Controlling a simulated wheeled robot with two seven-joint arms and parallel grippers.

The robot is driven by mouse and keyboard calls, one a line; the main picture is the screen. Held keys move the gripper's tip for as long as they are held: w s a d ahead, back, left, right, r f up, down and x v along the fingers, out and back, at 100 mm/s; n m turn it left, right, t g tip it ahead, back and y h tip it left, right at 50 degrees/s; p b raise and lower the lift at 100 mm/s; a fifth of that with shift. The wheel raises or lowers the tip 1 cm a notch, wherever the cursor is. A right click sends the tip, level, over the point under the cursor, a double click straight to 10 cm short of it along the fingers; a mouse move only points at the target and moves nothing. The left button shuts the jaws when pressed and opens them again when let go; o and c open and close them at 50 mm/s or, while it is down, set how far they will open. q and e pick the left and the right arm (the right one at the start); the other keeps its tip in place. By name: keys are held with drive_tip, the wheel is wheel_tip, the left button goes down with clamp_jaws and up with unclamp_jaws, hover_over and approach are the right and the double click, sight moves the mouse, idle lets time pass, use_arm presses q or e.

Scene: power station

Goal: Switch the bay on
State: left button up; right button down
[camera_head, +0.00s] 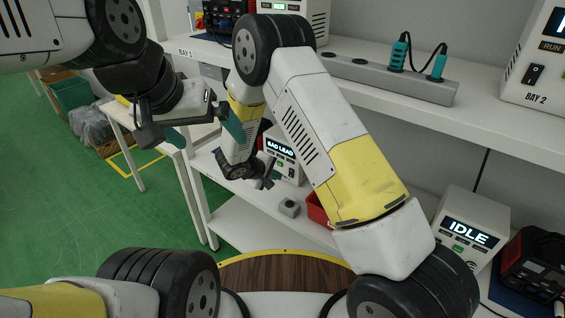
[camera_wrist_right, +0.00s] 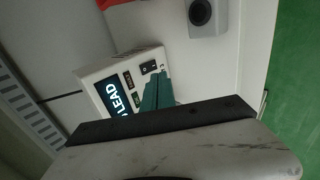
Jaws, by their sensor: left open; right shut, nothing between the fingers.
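My right gripper (camera_head: 270,178) is shut and empty in front of this unit. Its teal fingertips (camera_wrist_right: 157,90) overlap the panel just below the rocker in that view; I cannot tell if they touch. A second white unit (camera_head: 474,230) at right reads "IDLE". The BAY 2 unit (camera_head: 545,60) has a black rocker switch (camera_head: 534,75). My left gripper (camera_head: 203,134) is open and empty at left.
A grey block with a black round top (camera_head: 289,208) and a red bin (camera_head: 318,211) sit near the right gripper. A power strip (camera_head: 385,78) with teal plugs lies on the upper shelf. A black-and-red device (camera_head: 535,265) is at far right. Green floor is open at left.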

drive_tip(key=v, duration=0.7)
drive_tip(key=shift+s+a, duration=0.1)
drive_tip(key=shift+s, duration=0.05)
drive_tip(key=shift+s+f, duration=0.15)
drive_tip(key=shift+f, duration=0.45)
approach(290, 176)
drive_tip(key=f, duration=0.3)
drive_tip(key=shift+d+f, duration=0.3)
drive_tip(key=shift+f, duration=0.1)
drive_tip(key=shift+w+d+f, duration=0.1)
drive_tip(key=shift+w+d, duration=0.25)
drive_tip(key=shift+w, duration=0.25)
drive_tip(key=shift+w+d+f, duration=0.1)
drive_tip(key=shift+w+d, duration=0.3)
drive_tip(key=shift+w, duration=0.15)
drive_tip(key=shift+w+d, duration=0.4)
drive_tip(key=shift+w, duration=0.2)
